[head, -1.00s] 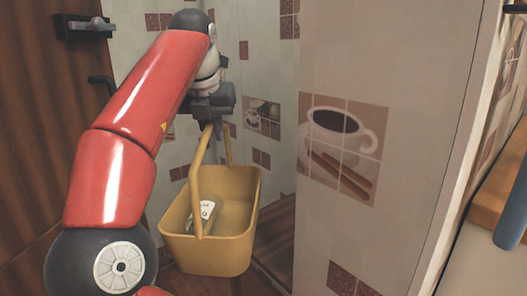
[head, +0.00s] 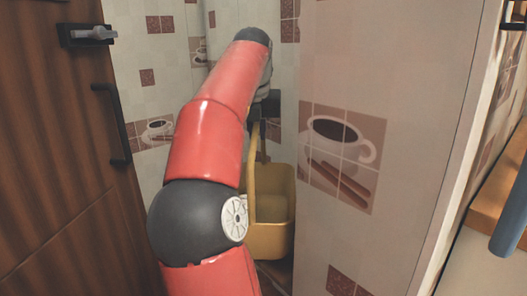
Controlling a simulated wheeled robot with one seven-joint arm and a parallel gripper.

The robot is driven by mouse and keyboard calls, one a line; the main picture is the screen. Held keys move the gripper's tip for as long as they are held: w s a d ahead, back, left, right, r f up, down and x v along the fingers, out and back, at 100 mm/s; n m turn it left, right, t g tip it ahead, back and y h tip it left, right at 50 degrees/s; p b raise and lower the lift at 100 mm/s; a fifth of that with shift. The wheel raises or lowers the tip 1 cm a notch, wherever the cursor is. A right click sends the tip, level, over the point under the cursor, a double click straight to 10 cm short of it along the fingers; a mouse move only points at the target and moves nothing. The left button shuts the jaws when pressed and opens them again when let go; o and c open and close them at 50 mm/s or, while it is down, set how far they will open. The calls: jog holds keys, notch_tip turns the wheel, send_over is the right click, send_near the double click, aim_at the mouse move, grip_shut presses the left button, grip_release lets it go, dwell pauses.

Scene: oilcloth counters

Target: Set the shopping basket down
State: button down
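The yellow shopping basket (head: 276,238) is in the head view, right of my arm and close to the tiled wall corner. My gripper is dark, partly hidden behind my forearm, and looks shut on the top of the handle. The basket looks upright. I cannot tell whether its bottom touches the floor.
A tiled wall panel (head: 390,110) with coffee-cup pictures stands close on the right of the basket. A dark wooden door (head: 55,170) with a black handle is on the left. A wooden counter edge (head: 497,190) is at the far right. Little floor shows.

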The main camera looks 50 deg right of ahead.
jog(key=f, duration=0.2)
jog(key=f+b, duration=0.1)
jog(key=f, duration=0.2)
jog(key=shift+s+d+f+b, duration=0.1)
jog(key=shift+d+f+b, duration=0.2)
jog(key=shift+b, duration=0.1)
jog(key=c, duration=1.8)
grip_release()
jog(key=shift+f, duration=0.15)
jog(key=shift+o, duration=2)
jog(key=p+v, duration=0.1)
jog(key=v, duration=1.1)
jog(key=shift+s+d+r+p, duration=0.25)
jog(key=shift+s+d+p, duration=0.1)
jog(key=shift+p, duration=0.05)
